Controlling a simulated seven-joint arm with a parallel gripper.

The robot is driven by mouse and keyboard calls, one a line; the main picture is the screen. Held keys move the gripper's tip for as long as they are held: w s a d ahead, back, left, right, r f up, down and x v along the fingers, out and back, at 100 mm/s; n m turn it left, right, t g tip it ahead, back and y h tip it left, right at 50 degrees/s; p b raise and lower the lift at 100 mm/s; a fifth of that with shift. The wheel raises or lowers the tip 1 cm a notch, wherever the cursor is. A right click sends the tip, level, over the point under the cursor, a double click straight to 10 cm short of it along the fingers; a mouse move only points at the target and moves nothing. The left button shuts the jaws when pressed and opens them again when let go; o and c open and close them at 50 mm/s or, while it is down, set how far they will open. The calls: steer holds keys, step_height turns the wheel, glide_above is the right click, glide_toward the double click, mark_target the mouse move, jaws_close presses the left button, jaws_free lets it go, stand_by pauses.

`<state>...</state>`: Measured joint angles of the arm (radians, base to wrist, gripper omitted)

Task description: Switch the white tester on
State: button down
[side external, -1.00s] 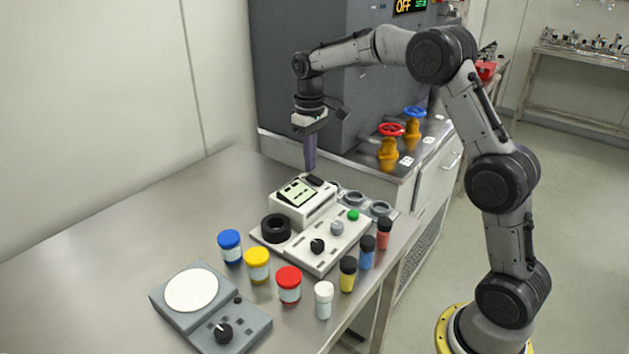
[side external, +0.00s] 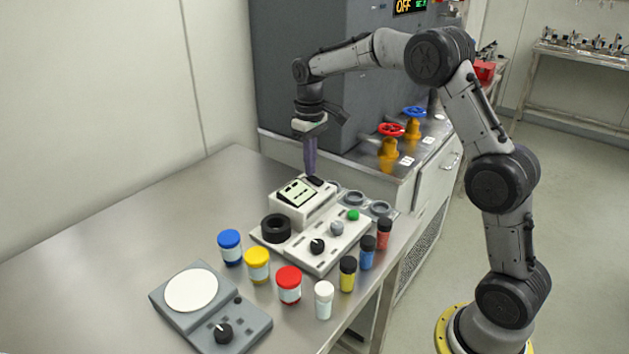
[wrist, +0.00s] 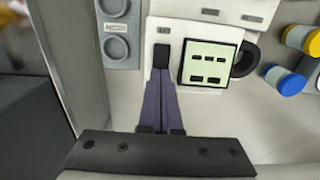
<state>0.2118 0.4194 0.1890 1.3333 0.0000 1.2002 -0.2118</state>
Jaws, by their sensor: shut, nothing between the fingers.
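The white tester (side external: 284,211) stands on the steel table, with a raised housing that carries a pale screen with dark marks (side external: 298,192). A small black switch (side external: 315,181) sits on the housing beside the screen; it also shows in the wrist view (wrist: 161,55). My gripper (side external: 312,173) points down with its purple fingers together and empty. In the wrist view the fingertips (wrist: 160,78) end at the near edge of the black switch. I cannot tell whether they touch it. The lower part of the tester has a black knob (side external: 318,246), a grey knob (side external: 337,228) and a green button (side external: 353,214).
Jars with blue (side external: 229,240), yellow (side external: 257,258) and red (side external: 289,275) lids and several small vials stand in front of the tester. A grey device with a round white plate (side external: 191,290) is at the front left. A tall grey cabinet (side external: 300,80) stands behind. The table's left side is clear.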

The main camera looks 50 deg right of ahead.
steer(key=shift+f, duration=0.45)
steer(key=shift+r, duration=3.5)
steer(key=shift+a+r, duration=0.1)
step_height(320, 180, up, 4)
steer(key=t, duration=0.1)
glide_above(310, 185)
steer(key=s+a+r+n+t, duration=0.1)
steer(key=s+a+r, duration=0.25)
steer(key=s, duration=0.35)
steer(key=s+a+r+t, duration=0.1)
steer(key=s+a+r, duration=0.2)
steer(key=s+r, duration=0.3)
steer(key=s+a+f+m+t, duration=0.1)
steer(key=s+a+f+t, duration=0.1)
steer(key=s+f, duration=1.1)
steer(key=s, duration=0.4)
steer(key=shift+a+t, duration=0.15)
steer(key=shift+t, duration=0.15)
